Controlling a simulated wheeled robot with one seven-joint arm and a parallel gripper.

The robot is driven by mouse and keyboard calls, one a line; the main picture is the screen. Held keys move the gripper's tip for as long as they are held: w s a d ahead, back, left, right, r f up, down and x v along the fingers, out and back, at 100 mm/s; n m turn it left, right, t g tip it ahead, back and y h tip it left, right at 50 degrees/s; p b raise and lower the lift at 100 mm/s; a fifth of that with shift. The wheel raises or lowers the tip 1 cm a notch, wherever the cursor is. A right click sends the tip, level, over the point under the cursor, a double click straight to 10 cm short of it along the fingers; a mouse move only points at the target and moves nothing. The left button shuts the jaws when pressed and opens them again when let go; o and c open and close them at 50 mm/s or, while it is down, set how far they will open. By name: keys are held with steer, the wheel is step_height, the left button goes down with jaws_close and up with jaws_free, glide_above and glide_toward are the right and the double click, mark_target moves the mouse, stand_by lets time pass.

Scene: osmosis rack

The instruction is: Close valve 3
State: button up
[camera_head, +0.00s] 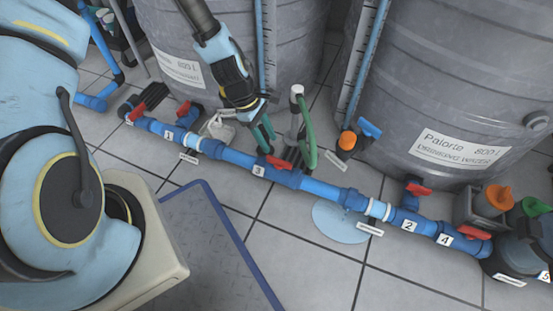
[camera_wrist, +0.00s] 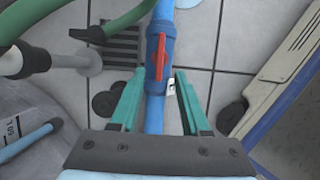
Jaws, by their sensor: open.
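Valve 3 is a blue valve on the blue floor pipe, with a red lever handle (camera_head: 279,163) and a white "3" label (camera_head: 259,170) beside it. In the wrist view the red handle (camera_wrist: 161,58) lies roughly along the pipe, slightly tilted. My gripper (camera_head: 265,136) has green fingers and is above and just behind the pipe near the handle in the head view. In the wrist view my gripper (camera_wrist: 159,76) is open and empty, its fingers on either side of the pipe line. The handle lies just ahead of the fingertips, apart from them.
Other red handles sit at valve 1 (camera_head: 184,108), valve 2 (camera_head: 418,190) and valve 4 (camera_head: 473,232). Large grey tanks (camera_head: 450,80) stand behind the pipe. A green hose (camera_head: 308,130) rises close to my gripper. A puddle (camera_head: 340,222) and open tiled floor lie in front.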

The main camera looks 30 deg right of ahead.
mark_target(279, 160)
steer(key=b+x, duration=0.3)
steer(key=x, duration=0.5)
steer(key=shift+a, duration=0.1)
jaws_close()
stand_by(0.4)
